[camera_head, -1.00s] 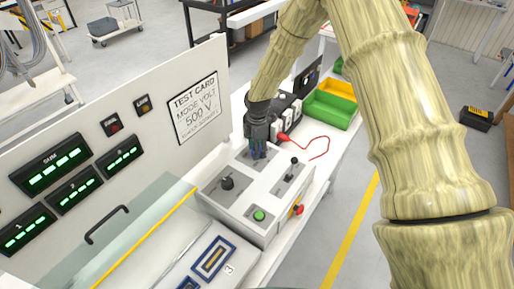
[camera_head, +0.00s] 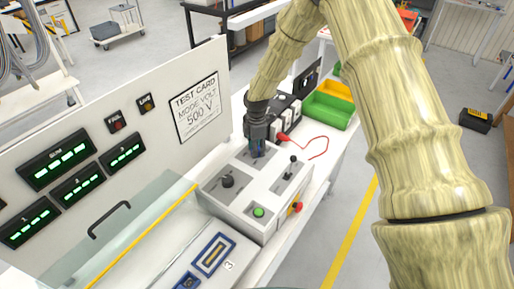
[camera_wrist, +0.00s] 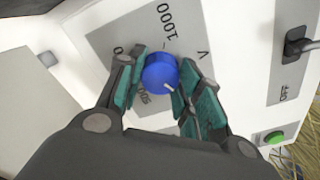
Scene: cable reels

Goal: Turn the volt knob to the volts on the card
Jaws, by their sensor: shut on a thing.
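The test card (camera_head: 198,107) on the upright panel reads MODE VOLT and 500 V. The blue volt knob (camera_wrist: 159,72) sits on a grey scale plate of the control box (camera_head: 237,203). In the wrist view my gripper (camera_wrist: 163,82) is shut on the knob, a green-padded finger on each side. A white pointer mark on the knob points down and slightly right in that view. The scale's 1000 is above the knob, a 0 at left and a partly hidden 500 below left. In the head view my gripper (camera_head: 257,146) mostly hides the knob.
Green (camera_head: 327,110) and yellow (camera_head: 339,89) bins stand at the back. A clear cover (camera_head: 130,230) is at left.

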